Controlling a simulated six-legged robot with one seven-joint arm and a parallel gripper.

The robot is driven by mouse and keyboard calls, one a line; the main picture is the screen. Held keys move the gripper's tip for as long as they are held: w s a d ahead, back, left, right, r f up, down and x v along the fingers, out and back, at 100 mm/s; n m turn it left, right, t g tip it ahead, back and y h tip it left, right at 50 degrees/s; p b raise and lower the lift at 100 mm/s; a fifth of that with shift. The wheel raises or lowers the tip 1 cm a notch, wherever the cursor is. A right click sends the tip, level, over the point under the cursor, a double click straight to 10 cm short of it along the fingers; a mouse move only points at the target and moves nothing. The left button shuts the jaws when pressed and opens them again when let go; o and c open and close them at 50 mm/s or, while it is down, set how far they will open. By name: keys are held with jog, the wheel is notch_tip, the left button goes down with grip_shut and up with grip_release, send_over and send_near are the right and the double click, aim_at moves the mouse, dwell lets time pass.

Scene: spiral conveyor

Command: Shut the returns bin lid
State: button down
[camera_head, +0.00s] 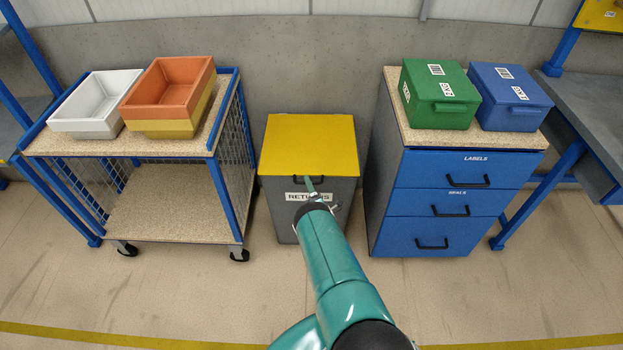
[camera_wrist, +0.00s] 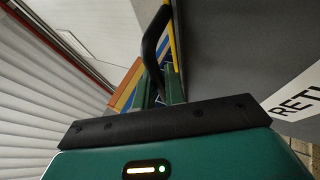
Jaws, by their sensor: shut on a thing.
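The returns bin (camera_head: 283,215) is a grey box with a "RETURNS" label on its front, standing on the floor between a cart and a drawer cabinet. Its yellow lid (camera_head: 310,143) lies flat over the top, with no gap that I can make out. A dark handle (camera_head: 297,179) sits at the lid's front edge. My gripper (camera_head: 311,187) is at this handle, in front of the bin. In the wrist view the black curved handle (camera_wrist: 152,45) runs down between the green fingers of my gripper (camera_wrist: 160,95), which are shut on it. The grey bin front (camera_wrist: 235,45) fills the right side.
The wheeled cart (camera_head: 150,148) on the left carries a white tray (camera_head: 92,103) and stacked orange and yellow trays. The blue drawer cabinet (camera_head: 450,207) on the right bears a green box (camera_head: 437,95) and a blue box (camera_head: 508,97). The floor in front is clear.

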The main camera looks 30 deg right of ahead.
jog(key=c, duration=1.5)
grip_release()
jog(key=shift+w+d+r, duration=0.15)
jog(key=shift+r, duration=0.1)
jog(key=shift+o, duration=0.2)
jog(key=shift+a+f, duration=0.1)
jog(key=shift+a, duration=0.15)
jog(key=v, duration=1.4)
